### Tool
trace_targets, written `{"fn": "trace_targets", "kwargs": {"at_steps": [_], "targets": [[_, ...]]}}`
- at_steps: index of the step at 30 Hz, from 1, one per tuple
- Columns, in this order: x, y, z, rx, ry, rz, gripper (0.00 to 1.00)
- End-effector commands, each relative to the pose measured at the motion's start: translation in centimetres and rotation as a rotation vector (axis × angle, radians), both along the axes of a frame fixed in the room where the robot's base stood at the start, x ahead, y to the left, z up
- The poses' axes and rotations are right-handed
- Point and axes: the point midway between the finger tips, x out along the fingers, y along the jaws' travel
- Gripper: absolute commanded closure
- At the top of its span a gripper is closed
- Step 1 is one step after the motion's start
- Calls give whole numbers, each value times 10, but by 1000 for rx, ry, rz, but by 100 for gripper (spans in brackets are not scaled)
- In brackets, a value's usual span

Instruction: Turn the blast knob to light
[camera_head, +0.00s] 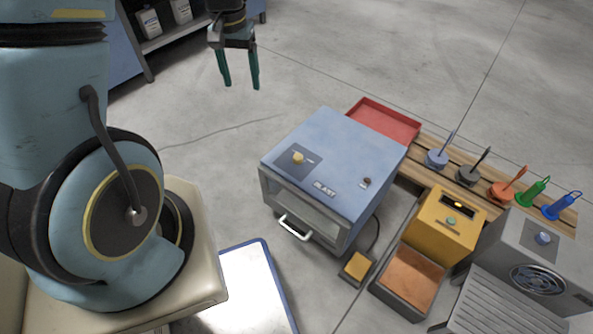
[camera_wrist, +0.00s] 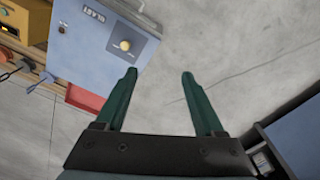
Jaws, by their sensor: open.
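The blue blast cabinet (camera_head: 335,160) stands right of centre in the head view. Its yellow knob (camera_head: 298,158) sits on a dark plate on the top face, near the left side, with a BLAST label beside it. My gripper (camera_head: 241,88) is open and empty, above and behind the cabinet, apart from it. In the wrist view my gripper (camera_wrist: 161,75) points its two green fingers at bare floor. The knob (camera_wrist: 125,45) shows there up and left of the fingertips, on the cabinet (camera_wrist: 85,50). The knob's setting marks are too small to read.
A red tray (camera_head: 385,122) adjoins the cabinet's back. A wooden board with several coloured tools (camera_head: 468,176), a yellow box unit (camera_head: 445,225) and a grey machine (camera_head: 535,260) stand to the right. Shelves with bottles (camera_head: 150,22) are at upper left. Floor between is clear.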

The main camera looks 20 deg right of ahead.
Motion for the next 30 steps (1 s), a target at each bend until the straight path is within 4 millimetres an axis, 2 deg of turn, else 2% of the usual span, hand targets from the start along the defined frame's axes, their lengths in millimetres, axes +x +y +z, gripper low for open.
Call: {"fn": "trace_targets", "kwargs": {"at_steps": [1,6,9,12,16,22,30], "targets": [[-2,-22,-48,11,4,-55,29],[-9,-78,-126,41,5,-208,29],[-15,-104,-160,56,3,-277,29],[-20,-121,-181,66,-1,-325,29],[-24,-132,-194,72,-4,-359,29],[-24,-133,-215,75,-2,-363,29],[-22,-131,-265,75,-2,-362,29]]}}
